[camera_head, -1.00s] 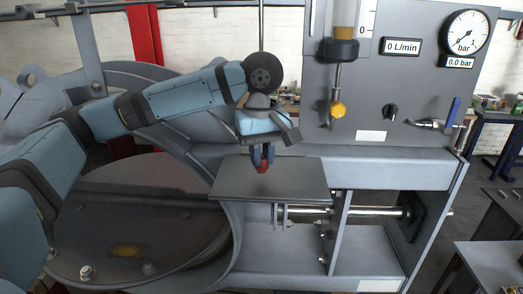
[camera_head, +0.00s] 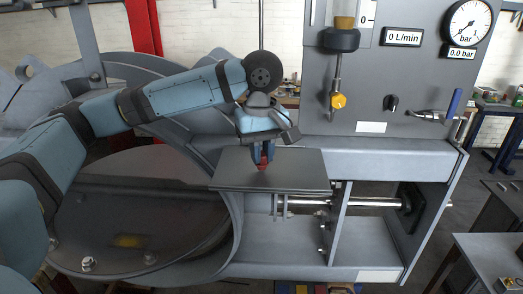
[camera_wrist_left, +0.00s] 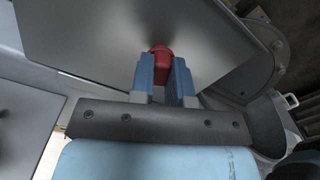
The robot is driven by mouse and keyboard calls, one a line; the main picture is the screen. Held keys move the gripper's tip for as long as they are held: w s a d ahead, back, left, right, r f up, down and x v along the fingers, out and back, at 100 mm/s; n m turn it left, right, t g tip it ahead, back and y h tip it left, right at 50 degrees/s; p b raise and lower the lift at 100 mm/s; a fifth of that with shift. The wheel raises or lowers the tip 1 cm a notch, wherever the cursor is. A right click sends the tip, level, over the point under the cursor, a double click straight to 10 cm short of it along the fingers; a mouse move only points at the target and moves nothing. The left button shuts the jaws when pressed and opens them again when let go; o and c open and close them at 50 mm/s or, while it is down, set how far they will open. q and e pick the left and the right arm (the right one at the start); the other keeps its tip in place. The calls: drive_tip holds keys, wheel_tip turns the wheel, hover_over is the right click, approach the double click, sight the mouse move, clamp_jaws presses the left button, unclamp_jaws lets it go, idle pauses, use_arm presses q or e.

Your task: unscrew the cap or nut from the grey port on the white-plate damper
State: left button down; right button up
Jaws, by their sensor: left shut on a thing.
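My left gripper (camera_head: 262,160) points down over a flat grey plate-like shelf (camera_head: 230,176) in the head view. Its blue fingers are shut on a small red cap (camera_head: 262,167). In the left wrist view the red cap (camera_wrist_left: 160,53) sits between the tips of the left gripper's fingers (camera_wrist_left: 163,72), above or against the grey plate (camera_wrist_left: 95,35). I cannot tell whether the cap touches the plate or a port under it. No grey port and no white plate can be made out. My right gripper is not in view.
Behind the shelf stands a grey panel with a gauge (camera_head: 466,27), a yellow knob (camera_head: 338,101), a black knob (camera_head: 390,103) and a blue-handled valve (camera_head: 453,103). A large round duct damper (camera_head: 140,220) lies to the left. A bench (camera_head: 490,255) stands at the lower right.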

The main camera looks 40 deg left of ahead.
use_arm(q)
drive_tip(key=shift+f, duration=0.2)
drive_tip(key=c, duration=1)
unclamp_jaws()
drive_tip(key=shift+r, duration=0.1)
wheel_tip(320, 180, up, 14)
drive_tip(key=shift+f, duration=0.2)
